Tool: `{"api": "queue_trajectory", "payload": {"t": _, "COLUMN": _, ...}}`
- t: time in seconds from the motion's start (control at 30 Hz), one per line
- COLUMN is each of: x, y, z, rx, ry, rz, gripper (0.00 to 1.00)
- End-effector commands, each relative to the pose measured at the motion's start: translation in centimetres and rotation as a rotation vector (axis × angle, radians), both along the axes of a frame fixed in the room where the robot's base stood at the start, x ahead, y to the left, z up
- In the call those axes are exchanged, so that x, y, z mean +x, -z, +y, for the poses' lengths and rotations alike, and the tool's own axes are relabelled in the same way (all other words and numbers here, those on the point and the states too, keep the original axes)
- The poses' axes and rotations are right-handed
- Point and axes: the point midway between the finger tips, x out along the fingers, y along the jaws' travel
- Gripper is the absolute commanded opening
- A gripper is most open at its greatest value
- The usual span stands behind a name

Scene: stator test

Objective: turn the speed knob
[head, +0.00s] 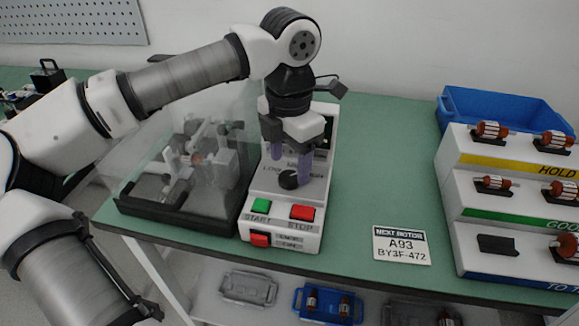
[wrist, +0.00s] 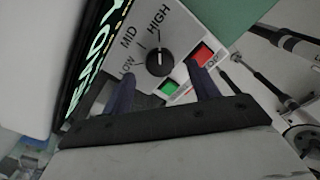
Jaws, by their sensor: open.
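The speed knob (head: 289,180) is a black round dial on the sloped face of a white control box (head: 312,236). In the wrist view the knob (wrist: 159,64) carries a short white mark, with LOW, MID and HIGH printed around it. I cannot tell exactly which label the mark points at. My gripper (head: 290,166) points down over the knob, its purple fingers apart on either side of it. In the wrist view the fingertips (wrist: 160,70) flank the knob with nothing clearly between them. Whether they touch it cannot be told.
Green START (head: 261,205) and red STOP (head: 302,212) buttons sit in front of the knob, with a red switch (head: 260,239) below. A clear-covered test rig (head: 150,200) stands left. A label card (head: 401,245) and rotor rack (head: 470,205) are right. Green table lies bare between.

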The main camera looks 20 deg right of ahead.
Motion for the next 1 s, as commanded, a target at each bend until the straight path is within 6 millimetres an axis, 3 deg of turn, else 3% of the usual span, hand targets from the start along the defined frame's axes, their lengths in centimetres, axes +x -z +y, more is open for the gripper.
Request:
{"api": "queue_trajectory", "payload": {"t": 0.3, "x": 0.0, "y": -7.4, "z": -0.1, "rx": -0.001, "ry": -0.002, "rz": -0.002, "gripper": 0.6}}
{"api": "queue_trajectory", "payload": {"t": 0.5, "x": 0.0, "y": -10.3, "z": 0.0, "rx": -0.001, "ry": 0.0, "rz": -0.001, "gripper": 0.6}}
{"api": "queue_trajectory", "payload": {"t": 1.0, "x": 0.0, "y": -11.1, "z": 0.0, "rx": -0.001, "ry": 0.001, "rz": 0.0, "gripper": 0.6}}
